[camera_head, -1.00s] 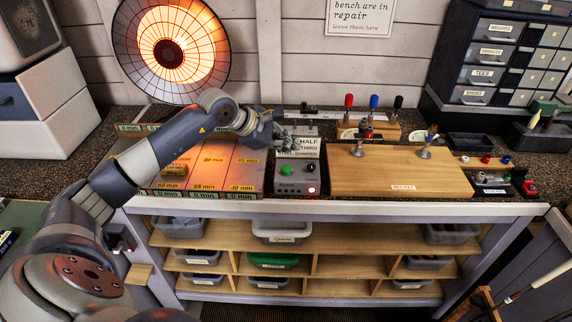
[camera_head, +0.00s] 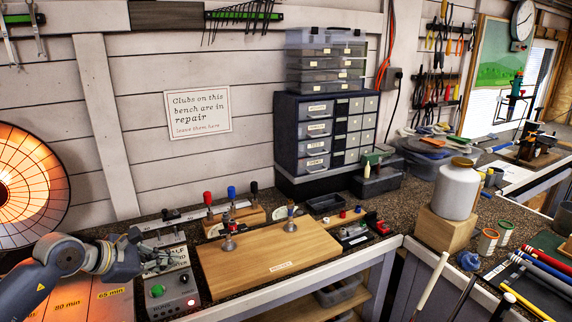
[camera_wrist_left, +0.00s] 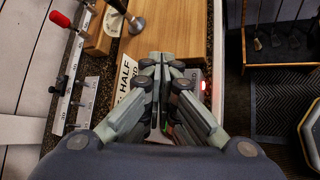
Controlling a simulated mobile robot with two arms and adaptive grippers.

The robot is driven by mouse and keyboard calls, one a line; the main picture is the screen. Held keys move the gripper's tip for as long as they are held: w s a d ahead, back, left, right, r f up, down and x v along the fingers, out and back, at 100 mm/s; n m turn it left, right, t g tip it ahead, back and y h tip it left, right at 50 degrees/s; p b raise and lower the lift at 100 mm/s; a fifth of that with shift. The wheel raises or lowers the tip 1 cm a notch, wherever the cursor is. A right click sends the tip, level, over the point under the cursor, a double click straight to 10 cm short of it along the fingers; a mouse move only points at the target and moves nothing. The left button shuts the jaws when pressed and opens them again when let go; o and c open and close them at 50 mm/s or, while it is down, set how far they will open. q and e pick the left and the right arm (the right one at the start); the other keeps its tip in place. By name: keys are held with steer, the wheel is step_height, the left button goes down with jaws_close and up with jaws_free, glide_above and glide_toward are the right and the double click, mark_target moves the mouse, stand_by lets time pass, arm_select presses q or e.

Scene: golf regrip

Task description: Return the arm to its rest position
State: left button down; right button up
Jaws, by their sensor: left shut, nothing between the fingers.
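My left arm comes in from the lower left in the head view. Its gripper (camera_head: 168,262) is over the label plate and grey control box (camera_head: 172,292), with nothing held. In the left wrist view the gripper's fingers (camera_wrist_left: 163,62) are closed together, above the HALF label plate (camera_wrist_left: 126,78). Whether the fingers touch the plate or box cannot be told. My right gripper is out of view.
A glowing heat lamp (camera_head: 25,190) stands at the left, behind the arm. A wooden board (camera_head: 270,255) with clamps lies right of the control box. A drawer cabinet (camera_head: 325,135), a white jar (camera_head: 457,190) and several clubs stand farther right.

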arm_select(q)
steer(key=s+d+r+n+t+h, duration=0.2)
steer(key=d+r+n+t+h, duration=0.15)
steer(key=d+n, duration=0.35)
steer(key=s+d+r+n+t+h, duration=0.1)
steer(key=d+r+n+t+h, duration=0.2)
steer(key=d+r+n+t, duration=0.35)
steer(key=s+a+f+n+g+y, duration=0.2)
steer(key=s+a+f+n+y, duration=0.25)
steer(key=f+n+y, duration=0.6)
steer(key=s+a+f+n+g+y, duration=0.2)
steer(key=s+a+f+n+y, duration=0.3)
steer(key=n, duration=1.1)
steer(key=s+d+f+n+g+h, duration=0.2)
steer(key=s+d+f+n+g, duration=0.2)
steer(key=s+f+g, duration=0.5)
steer(key=s+d+f+n+g+h, duration=0.25)
steer(key=s+d+f, duration=0.25)
steer(key=s+f, duration=0.5)
steer(key=s+f+g, duration=0.1)
steer(key=s+f, duration=0.1)
steer(key=f, duration=1.1)
steer(key=s+f, duration=0.3)
steer(key=f, duration=1)
steer(key=s+a+f+g+b, duration=0.1)
steer(key=s+a+f, duration=0.2)
steer(key=s+f, duration=1.1)
steer(key=shift+s+a+f, duration=0.2)
steer(key=shift+s+f, duration=0.1)
steer(key=shift+s, duration=0.55)
